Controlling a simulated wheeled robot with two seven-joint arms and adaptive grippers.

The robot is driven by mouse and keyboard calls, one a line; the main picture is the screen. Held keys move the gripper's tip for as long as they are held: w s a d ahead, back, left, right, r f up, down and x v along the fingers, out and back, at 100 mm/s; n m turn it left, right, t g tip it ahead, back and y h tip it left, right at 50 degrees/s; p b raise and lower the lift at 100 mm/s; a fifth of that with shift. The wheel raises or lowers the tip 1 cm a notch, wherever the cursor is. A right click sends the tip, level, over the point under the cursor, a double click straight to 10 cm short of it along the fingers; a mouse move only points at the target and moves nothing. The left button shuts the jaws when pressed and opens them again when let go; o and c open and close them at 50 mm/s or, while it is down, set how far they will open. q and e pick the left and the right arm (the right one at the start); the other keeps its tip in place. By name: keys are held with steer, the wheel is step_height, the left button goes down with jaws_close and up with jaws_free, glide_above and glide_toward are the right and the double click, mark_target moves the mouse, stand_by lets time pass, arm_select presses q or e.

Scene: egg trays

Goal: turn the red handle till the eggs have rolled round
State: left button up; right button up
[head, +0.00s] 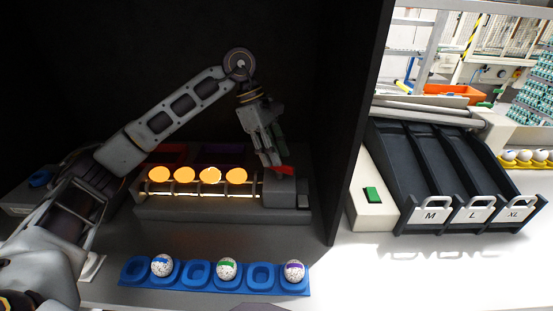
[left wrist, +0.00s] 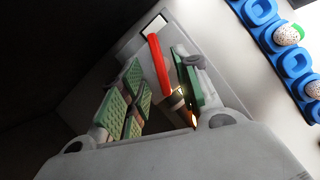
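The red handle (head: 284,169) is at the right end of the dark candling box (head: 200,213). Several eggs (head: 210,175) glow orange in a row on top of the box. My left gripper (head: 270,160) reaches down from above to the handle. In the left wrist view, the handle (left wrist: 158,64) lies between the two green-padded fingers of the gripper (left wrist: 160,88). The fingers are apart, with gaps showing beside the handle. The glow of one egg (left wrist: 192,119) shows near the fingers. My right gripper is not in view.
A blue tray (head: 135,273) in front holds three speckled eggs with blue, green and purple marks, with empty cups between them. A dark wall (head: 352,130) stands to the right. Beyond it are black chutes marked M, L and XL (head: 433,190) and a green button (head: 373,194).

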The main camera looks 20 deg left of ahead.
arm_select(q)
steer(key=v, duration=0.9)
stand_by(0.5)
